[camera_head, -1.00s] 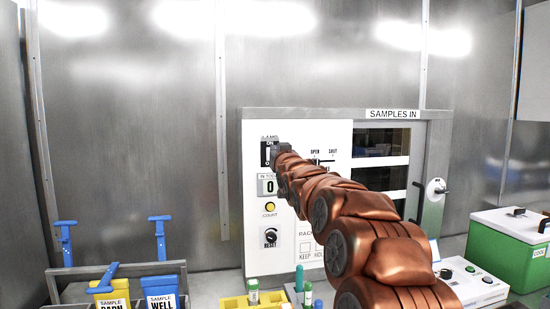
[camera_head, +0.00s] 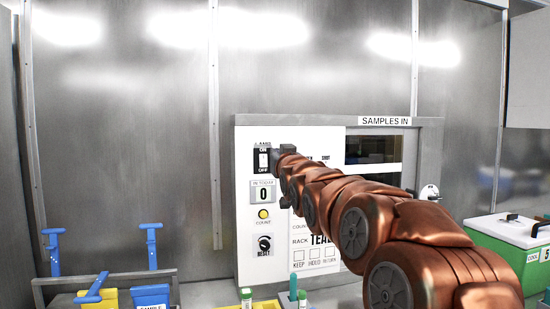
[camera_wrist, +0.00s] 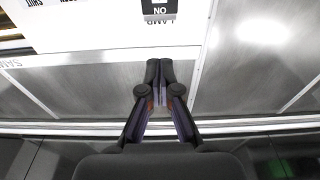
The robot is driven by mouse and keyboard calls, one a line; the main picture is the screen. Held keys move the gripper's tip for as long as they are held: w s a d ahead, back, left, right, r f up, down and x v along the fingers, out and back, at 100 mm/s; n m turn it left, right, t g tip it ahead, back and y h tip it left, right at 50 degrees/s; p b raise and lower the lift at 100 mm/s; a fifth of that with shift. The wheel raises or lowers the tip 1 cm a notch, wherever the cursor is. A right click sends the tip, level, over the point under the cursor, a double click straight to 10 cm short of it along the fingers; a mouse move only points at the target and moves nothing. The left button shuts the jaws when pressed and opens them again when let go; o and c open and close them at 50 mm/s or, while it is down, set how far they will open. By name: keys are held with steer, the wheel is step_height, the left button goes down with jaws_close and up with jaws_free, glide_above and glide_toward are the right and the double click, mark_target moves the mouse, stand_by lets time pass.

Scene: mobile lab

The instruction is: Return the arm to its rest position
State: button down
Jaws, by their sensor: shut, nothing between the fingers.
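My copper-coloured arm reaches from the lower right of the head view toward the white panel (camera_head: 250,225). My gripper (camera_head: 283,150) is at its far end, just right of the lamp switch (camera_head: 263,160), which is marked ON and OFF. I cannot tell whether it touches the panel. In the wrist view the gripper (camera_wrist: 160,66) is shut and empty, its two dark fingertips together. The switch (camera_wrist: 159,8) shows upside down at the top edge there, beyond the fingertips. The arm hides the panel's right part and much of the window.
A counter showing 0 (camera_head: 263,194), a yellow button (camera_head: 263,214) and a reset knob (camera_head: 264,243) are below the switch. A green box (camera_head: 508,245) with a white lid stands at the right. Blue-handled sample holders (camera_head: 150,297) stand at lower left. Tubes in a yellow rack (camera_head: 266,305) are below.

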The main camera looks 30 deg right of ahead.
stand_by(0.6)
steer(key=s+a+f+g+y+p, duration=0.1)
steer(key=s+a+f+g, duration=0.25)
steer(key=f, duration=0.35)
steer(key=s+a+f+n+g+y+p, duration=0.1)
steer(key=s+a+f+g+p, duration=0.15)
steer(key=s+a+f, duration=0.35)
steer(key=s+a+f+g+y+p, duration=0.1)
steer(key=s+a+f+g, duration=0.2)
steer(key=f, duration=0.6)
steer(key=s+a+f+g+p, duration=0.1)
steer(key=s+f+g, duration=0.3)
steer(key=s, duration=0.7)
steer(key=s+a+f+n+g+y+p, duration=0.1)
steer(key=s+a+f+g, duration=0.2)
steer(key=s, duration=0.9)
steer(key=s+a+f+g+p, duration=0.1)
steer(key=s+a+f+g, duration=0.3)
steer(key=s, duration=0.7)
step_height(320, 180, down, 2)
steer(key=shift+s+f+n+g+y+p, duration=0.2)
steer(key=shift+n+g+y+p, duration=0.1)
steer(key=shift+n+p, duration=0.1)
steer(key=shift+d, duration=0.1)
